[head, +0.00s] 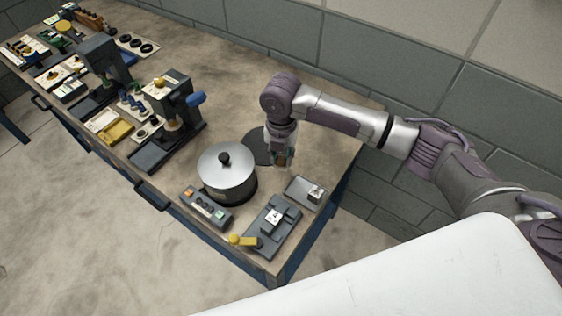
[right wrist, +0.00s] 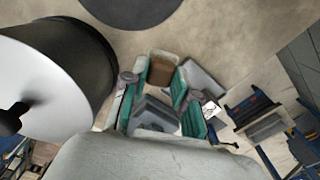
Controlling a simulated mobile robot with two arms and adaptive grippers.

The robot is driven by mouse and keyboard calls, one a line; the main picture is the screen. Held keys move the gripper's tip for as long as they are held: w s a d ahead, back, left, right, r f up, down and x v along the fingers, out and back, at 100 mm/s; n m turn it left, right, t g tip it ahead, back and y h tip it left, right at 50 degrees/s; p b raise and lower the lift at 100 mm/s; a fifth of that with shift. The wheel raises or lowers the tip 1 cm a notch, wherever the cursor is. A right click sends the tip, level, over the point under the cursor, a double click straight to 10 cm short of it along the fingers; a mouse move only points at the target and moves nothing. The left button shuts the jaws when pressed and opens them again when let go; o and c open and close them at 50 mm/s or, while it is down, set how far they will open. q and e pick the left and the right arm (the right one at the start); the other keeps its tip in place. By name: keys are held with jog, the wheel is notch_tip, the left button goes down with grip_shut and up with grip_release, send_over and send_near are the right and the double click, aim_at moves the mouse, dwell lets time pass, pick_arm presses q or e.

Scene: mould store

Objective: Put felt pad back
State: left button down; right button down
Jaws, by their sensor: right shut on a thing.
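My right gripper (head: 281,158) points down over the right end of the bench, just right of the dark round mat. It is shut on a small brown piece, seemingly the felt pad (right wrist: 162,71), which shows between the teal fingers (right wrist: 160,92) in the right wrist view. In the head view the fingers mostly hide this piece. I cannot tell whether it touches the bench. The dark round mat (head: 256,146) lies flat behind the pot. My left gripper is not in view.
A lidded pot (head: 227,172) stands close to the left of the gripper. In front are a shallow tray (head: 299,186) with a small block, a grey fixture (head: 266,242) and a button box (head: 206,207). Presses (head: 177,102) stand farther left. Bare bench (head: 335,150) lies right of the gripper.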

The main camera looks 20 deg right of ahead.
aim_at(281, 165)
jog(key=shift+f, duration=0.4)
notch_tip(281, 165, down, 2)
jog(key=shift+f+p, duration=0.2)
jog(key=shift+p, duration=0.45)
jog(key=shift+f, duration=0.5)
jog(key=c, duration=0.9)
grip_release()
jog(key=shift+f, duration=0.15)
